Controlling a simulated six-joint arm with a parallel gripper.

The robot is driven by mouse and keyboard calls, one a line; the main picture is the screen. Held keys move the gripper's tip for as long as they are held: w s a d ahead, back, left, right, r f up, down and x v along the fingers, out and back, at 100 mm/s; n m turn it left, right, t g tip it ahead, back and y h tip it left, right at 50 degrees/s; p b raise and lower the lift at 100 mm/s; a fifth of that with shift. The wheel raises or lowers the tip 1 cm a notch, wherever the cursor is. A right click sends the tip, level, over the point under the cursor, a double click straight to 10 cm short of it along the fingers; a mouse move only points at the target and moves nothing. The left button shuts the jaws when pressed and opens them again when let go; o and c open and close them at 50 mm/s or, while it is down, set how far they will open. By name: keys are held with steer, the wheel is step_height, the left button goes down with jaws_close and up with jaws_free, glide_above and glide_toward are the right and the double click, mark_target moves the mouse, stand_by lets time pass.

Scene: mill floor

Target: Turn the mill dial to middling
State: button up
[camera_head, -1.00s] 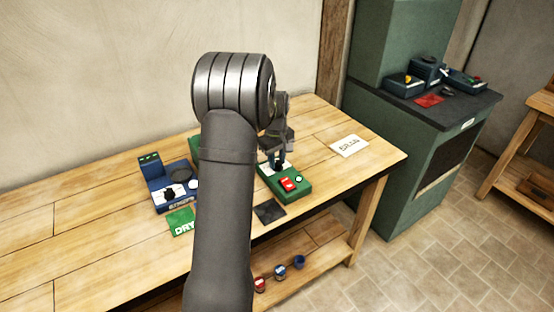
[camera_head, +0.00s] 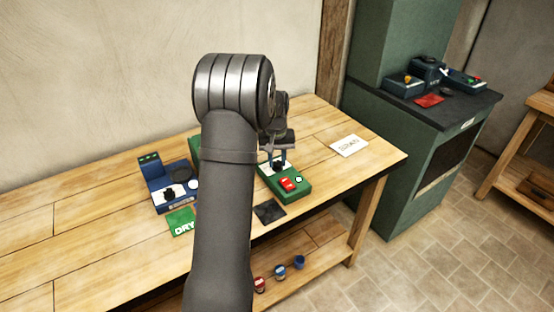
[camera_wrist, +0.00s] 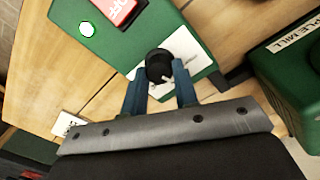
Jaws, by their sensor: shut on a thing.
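The mill dial (camera_wrist: 158,64) is a round black knob on a white plate (camera_wrist: 187,46), set in a green mill box (camera_wrist: 205,66). A pale mark shows on the knob, but I cannot read any setting names on the plate. My gripper (camera_wrist: 158,80) has its two blue fingers on either side of the knob and is shut on it. In the head view my gripper (camera_head: 279,164) is over the back part of the green box (camera_head: 296,194), and my arm hides part of the scene. A red switch (camera_wrist: 118,8) and a lit green-white button (camera_wrist: 87,29) sit on the same box.
A blue device (camera_head: 160,178) and a green DRY card (camera_head: 181,222) lie left of my arm. A dark square (camera_head: 270,210) lies in front of the mill box. A white card (camera_head: 349,146) is to the right. Another green body with a mill label (camera_wrist: 293,44) stands close by.

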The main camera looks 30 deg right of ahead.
mark_target(276, 162)
steer(key=shift+m, duration=1.5)
steer(key=o, duration=1)
step_height(276, 162, up, 17)
steer(key=shift+w+a+r, duration=0.15)
steer(key=shift+r, duration=0.05)
